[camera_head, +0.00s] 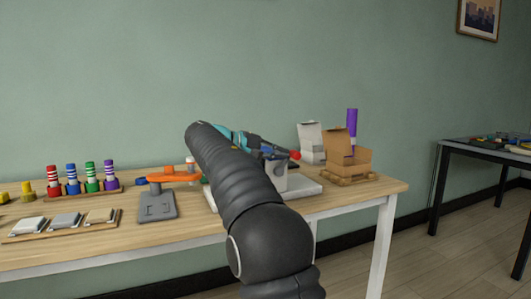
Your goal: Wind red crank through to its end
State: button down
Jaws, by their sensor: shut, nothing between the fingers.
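The crank shows as a small red part (295,155) at the upper right of a grey block-like body (274,174), which stands on a pale base plate (307,188) on the wooden table. The rest of the crank is hidden behind my arm and gripper. My gripper (268,153) is shut and empty, reaching over the grey body, just left of the red part. I cannot tell whether the fingers touch the crank.
A white carton (310,142) stands behind.

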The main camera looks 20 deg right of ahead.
jog(key=shift+d+f, duration=0.2)
jog(key=shift+d, duration=0.45)
jog(key=shift+d+r+y+p, duration=0.2)
jog(key=shift+d+y+p, duration=0.15)
jog(key=shift+p, duration=0.45)
jog(key=shift+d+f, duration=0.1)
jog(key=shift+d, duration=0.1)
jog(key=shift+f, duration=0.2)
jog(key=shift+r, duration=0.1)
